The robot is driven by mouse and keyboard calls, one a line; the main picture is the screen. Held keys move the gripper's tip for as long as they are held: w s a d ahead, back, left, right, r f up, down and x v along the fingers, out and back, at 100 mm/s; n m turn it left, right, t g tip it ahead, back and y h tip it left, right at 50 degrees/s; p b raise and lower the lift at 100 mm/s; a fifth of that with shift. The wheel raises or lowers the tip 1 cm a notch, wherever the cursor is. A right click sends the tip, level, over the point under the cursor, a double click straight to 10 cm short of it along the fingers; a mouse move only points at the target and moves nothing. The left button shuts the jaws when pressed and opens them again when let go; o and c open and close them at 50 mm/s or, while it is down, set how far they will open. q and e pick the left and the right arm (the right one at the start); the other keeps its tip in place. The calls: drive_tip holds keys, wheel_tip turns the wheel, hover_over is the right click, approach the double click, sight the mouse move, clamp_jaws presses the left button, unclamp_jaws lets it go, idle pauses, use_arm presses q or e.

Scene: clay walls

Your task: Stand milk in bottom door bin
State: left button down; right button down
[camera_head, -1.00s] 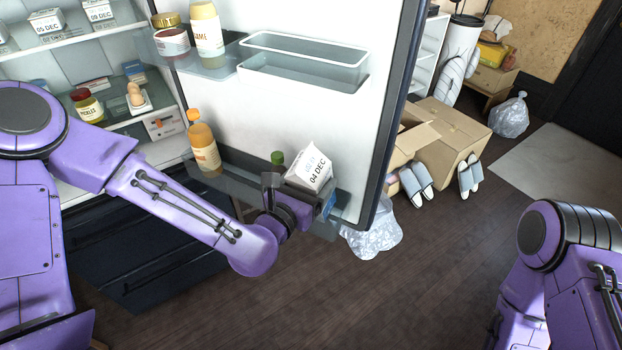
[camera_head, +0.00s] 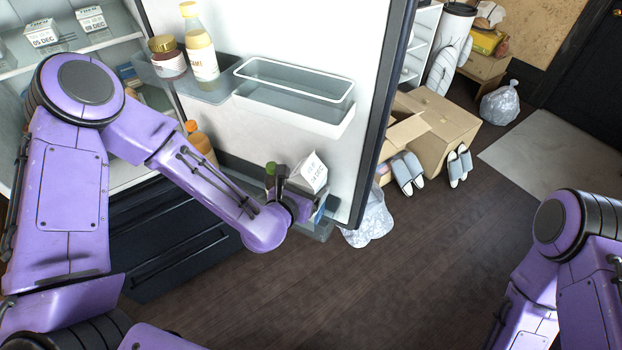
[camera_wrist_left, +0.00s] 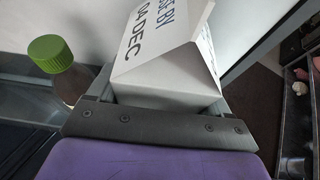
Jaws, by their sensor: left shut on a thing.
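The white milk carton (camera_head: 313,170), with a gable top and a "04 DEC" date, is held by my left gripper (camera_head: 297,190) at the bottom door bin (camera_head: 322,229) of the open fridge door. In the left wrist view the carton (camera_wrist_left: 165,72) fills the space beyond the gripper (camera_wrist_left: 165,115), which is shut on it. The carton looks tilted in the head view. I cannot tell whether its base touches the bin floor. A green-capped bottle (camera_wrist_left: 60,68) stands to its left in the bin. My right gripper is out of view.
An orange-capped bottle (camera_head: 200,142) stands at the bin's left end. The upper door bin (camera_head: 300,95) hangs above, with a jar (camera_head: 168,58) and a sauce bottle (camera_head: 200,50) beside it. Cardboard boxes (camera_head: 440,135) and slippers lie right of the door. The floor in front is clear.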

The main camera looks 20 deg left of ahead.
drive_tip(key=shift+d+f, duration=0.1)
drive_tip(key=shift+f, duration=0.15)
